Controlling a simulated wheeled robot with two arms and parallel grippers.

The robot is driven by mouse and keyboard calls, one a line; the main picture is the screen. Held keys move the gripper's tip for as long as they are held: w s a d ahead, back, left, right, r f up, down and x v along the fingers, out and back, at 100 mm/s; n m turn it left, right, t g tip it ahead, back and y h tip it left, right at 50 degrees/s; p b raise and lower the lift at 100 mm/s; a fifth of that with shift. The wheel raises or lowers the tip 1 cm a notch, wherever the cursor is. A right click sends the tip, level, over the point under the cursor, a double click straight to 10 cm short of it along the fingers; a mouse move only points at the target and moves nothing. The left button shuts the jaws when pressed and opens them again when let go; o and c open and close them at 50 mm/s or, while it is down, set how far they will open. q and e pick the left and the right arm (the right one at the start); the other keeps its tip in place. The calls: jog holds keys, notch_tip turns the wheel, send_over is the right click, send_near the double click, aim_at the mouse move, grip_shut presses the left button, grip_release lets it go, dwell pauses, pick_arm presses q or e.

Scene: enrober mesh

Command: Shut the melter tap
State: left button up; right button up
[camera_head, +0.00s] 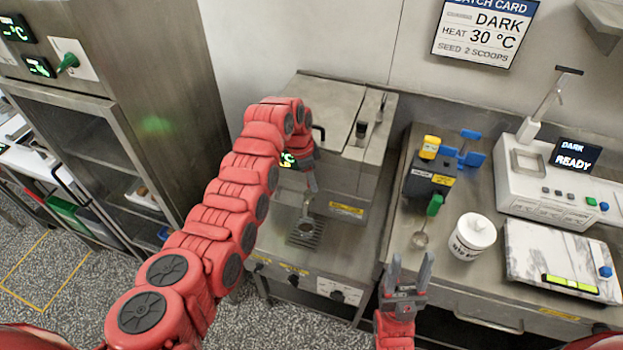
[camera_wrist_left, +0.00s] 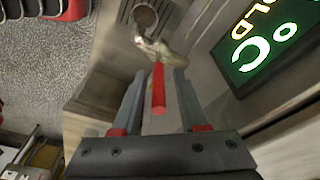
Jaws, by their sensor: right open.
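The melter (camera_head: 370,165) is a steel cabinet with a lidded top against the back wall. Its metal tap (camera_wrist_left: 158,48) shows in the left wrist view with a red lever (camera_wrist_left: 158,90). My left gripper (camera_head: 312,182) is at the melter's front, mostly behind its own arm in the head view. In the left wrist view its fingers (camera_wrist_left: 157,98) are apart, one on each side of the red lever, with gaps visible. My right gripper (camera_head: 409,275) is open and empty in front of the right bench.
A drip grate (camera_head: 305,232) lies below the tap area. A lit display (camera_wrist_left: 262,45) is close beside my left gripper. The right bench holds a white tub (camera_head: 472,236), a ladle (camera_head: 420,238), a black box (camera_head: 430,178) and a white machine (camera_head: 545,180).

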pick_arm(q)
jog(key=shift+r, duration=0.1)
jog(key=shift+r, duration=0.25)
jog(key=a+r+b, duration=0.3)
jog(key=r+b, duration=0.1)
jog(key=r, duration=1.2)
jog(key=shift+s+a+r, duration=0.15)
jog(key=shift+s+r, duration=0.05)
jog(key=shift+s, duration=0.2)
